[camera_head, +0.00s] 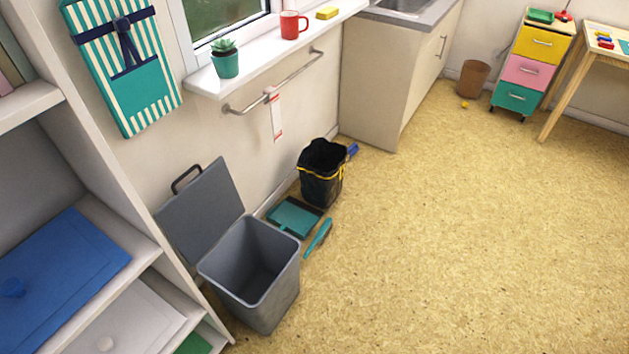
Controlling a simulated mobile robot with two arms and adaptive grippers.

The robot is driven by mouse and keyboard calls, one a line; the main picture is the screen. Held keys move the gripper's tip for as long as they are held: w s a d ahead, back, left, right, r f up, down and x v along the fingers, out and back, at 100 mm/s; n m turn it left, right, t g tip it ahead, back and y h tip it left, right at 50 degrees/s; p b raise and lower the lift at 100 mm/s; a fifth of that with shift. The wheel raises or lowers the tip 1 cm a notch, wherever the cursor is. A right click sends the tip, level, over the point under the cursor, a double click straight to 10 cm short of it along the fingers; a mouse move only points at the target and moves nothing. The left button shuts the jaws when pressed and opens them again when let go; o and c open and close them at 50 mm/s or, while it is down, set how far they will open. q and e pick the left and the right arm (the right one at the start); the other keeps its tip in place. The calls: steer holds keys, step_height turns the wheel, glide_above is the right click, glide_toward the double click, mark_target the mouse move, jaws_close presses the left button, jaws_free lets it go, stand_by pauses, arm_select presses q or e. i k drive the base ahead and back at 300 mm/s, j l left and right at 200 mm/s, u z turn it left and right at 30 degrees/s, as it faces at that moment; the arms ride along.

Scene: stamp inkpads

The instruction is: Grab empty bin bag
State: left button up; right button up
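A black bin bag (321,190) with a yellow drawstring round its top stands upright on the floor by the wall. Its mouth is open and ragged; whether anything lies inside is too dark to tell. A grey bin (281,290) stands nearer, at lower left of centre, with its lid (203,208) tipped back toward the wall and its inside looking empty. Neither of my grippers shows in the head view.
A teal dustpan (295,217) and a teal brush (318,239) lie on the floor between bin and bag. A blue object (352,150) is behind the bag. A shelf unit (105,184) stands at left, a sink cabinet (385,85) beyond. Floor to the right is clear.

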mark_target(321, 164)
steer(key=u, duration=0.4)
steer(key=i+l+u, duration=0.1)
steer(key=u, duration=0.3)
steer(key=l+u, duration=0.15)
steer(key=u, duration=0.25)
steer(key=i+l+u, duration=0.2)
steer(key=l+u, duration=0.15)
steer(key=l, duration=0.35)
steer(key=i+l+u, duration=0.1)
steer(key=l+u, duration=0.3)
steer(key=l, duration=0.25)
steer(key=l+u, duration=0.35)
steer(key=l, duration=0.4)
